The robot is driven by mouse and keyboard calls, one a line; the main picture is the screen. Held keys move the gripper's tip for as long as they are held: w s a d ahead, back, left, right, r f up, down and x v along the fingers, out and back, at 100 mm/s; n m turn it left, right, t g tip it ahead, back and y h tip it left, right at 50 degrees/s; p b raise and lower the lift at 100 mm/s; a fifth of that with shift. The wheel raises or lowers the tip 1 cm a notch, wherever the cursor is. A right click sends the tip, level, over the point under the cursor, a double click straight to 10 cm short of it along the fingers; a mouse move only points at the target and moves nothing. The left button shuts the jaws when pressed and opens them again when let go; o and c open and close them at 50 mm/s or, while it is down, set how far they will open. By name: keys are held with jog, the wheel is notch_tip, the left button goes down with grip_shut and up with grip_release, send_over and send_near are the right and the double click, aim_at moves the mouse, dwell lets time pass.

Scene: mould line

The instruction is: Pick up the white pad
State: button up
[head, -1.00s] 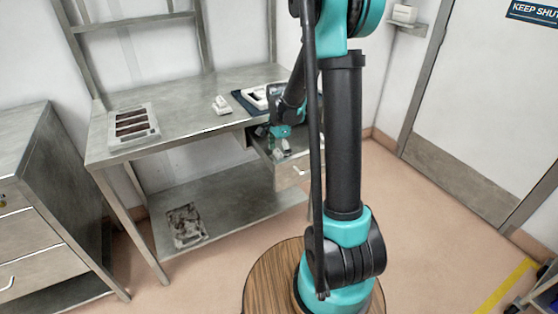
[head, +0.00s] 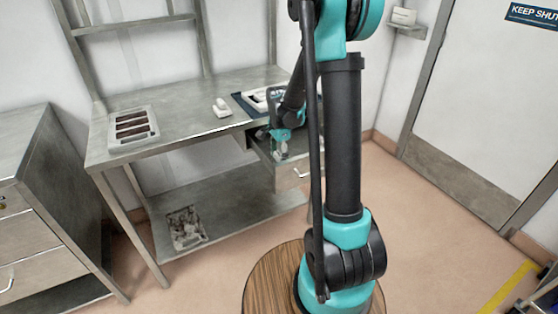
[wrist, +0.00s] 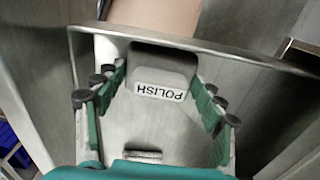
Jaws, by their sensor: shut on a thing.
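A pale grey-white pad (wrist: 165,72) labelled "POLISH" sits between my fingertips in the wrist view. The label reads upside down. My gripper (wrist: 158,77) is shut on the pad, with one green-lined finger on each side. In the head view my gripper (head: 281,147) is at the open drawer (head: 297,172) under the bench, partly hidden by my arm. The metal drawer floor (wrist: 130,132) shows below the pad in the wrist view. The pad's height above that floor is hard to tell.
The metal bench (head: 180,118) holds a tray (head: 134,143) with dark bars, a small white object (head: 221,107), and a dark mat (head: 240,101) with white pieces. The drawer's metal rim (wrist: 225,50) is close to my fingers. A drawer cabinet (head: 45,215) stands left.

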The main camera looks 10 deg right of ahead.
aim_at(279, 155)
jog(key=shift+r, duration=0.1)
notch_tip(279, 155, up, 20)
dwell(0.5)
jog(key=o, duration=0.4)
jog(key=shift+c, duration=1.3)
